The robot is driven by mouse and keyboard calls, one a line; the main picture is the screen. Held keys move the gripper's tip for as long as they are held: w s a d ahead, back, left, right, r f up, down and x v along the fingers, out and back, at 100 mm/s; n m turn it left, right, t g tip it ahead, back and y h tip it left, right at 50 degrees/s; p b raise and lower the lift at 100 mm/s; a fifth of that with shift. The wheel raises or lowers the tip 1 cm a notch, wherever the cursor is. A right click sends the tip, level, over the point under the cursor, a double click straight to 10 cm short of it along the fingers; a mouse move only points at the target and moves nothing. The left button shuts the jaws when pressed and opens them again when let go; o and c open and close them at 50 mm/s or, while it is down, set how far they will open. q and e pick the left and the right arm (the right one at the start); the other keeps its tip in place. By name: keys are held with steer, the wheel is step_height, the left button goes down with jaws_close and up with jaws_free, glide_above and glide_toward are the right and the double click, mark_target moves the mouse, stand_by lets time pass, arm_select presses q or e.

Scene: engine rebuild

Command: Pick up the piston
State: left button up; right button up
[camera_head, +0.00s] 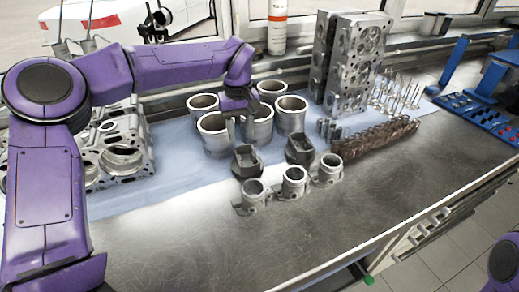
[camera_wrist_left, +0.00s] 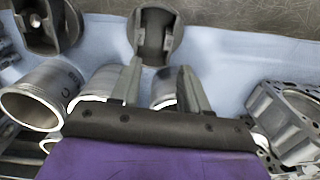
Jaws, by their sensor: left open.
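Two dark grey pistons stand on the bench in the head view, a left one (camera_head: 246,161) and a right one (camera_head: 299,149). In the wrist view the left piston (camera_wrist_left: 155,32) is just beyond the fingertips, with its open underside showing. The right piston (camera_wrist_left: 46,28) is at the upper left there. My left gripper (camera_head: 240,118) hangs over the cylinder liners behind the left piston. In the wrist view the left gripper (camera_wrist_left: 160,70) is open, with nothing between its fingers. My right gripper is out of view.
Several cylinder liners (camera_head: 290,115) crowd around the left gripper. Small flanged metal parts (camera_head: 293,182) stand in front of the pistons. An engine block (camera_head: 122,155) is at left, a camshaft (camera_head: 365,150) at right, cylinder heads (camera_head: 350,60) behind. The front bench surface (camera_head: 230,245) is clear.

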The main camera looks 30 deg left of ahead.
mark_target(239, 157)
arm_select(q)
steer(key=f, duration=0.3)
steer(key=shift+s+d, duration=0.1)
steer(key=shift+s, duration=0.2)
steer(key=s, duration=0.1)
steer(key=s+f, duration=0.1)
steer(key=s+p, duration=0.1)
steer(key=shift+a+f, duration=0.25)
steer(key=shift+f, duration=0.15)
steer(key=w+f, duration=0.1)
steer(key=f, duration=0.2)
steer(key=w+f, duration=0.1)
steer(key=f, duration=0.1)
steer(key=shift+w+p, duration=0.3)
steer(key=shift+s+r, duration=0.15)
steer(key=shift+s, duration=0.2)
steer(key=shift+s+r, duration=0.1)
steer(key=shift+s, duration=0.05)
steer(key=c, duration=0.4)
jaws_close()
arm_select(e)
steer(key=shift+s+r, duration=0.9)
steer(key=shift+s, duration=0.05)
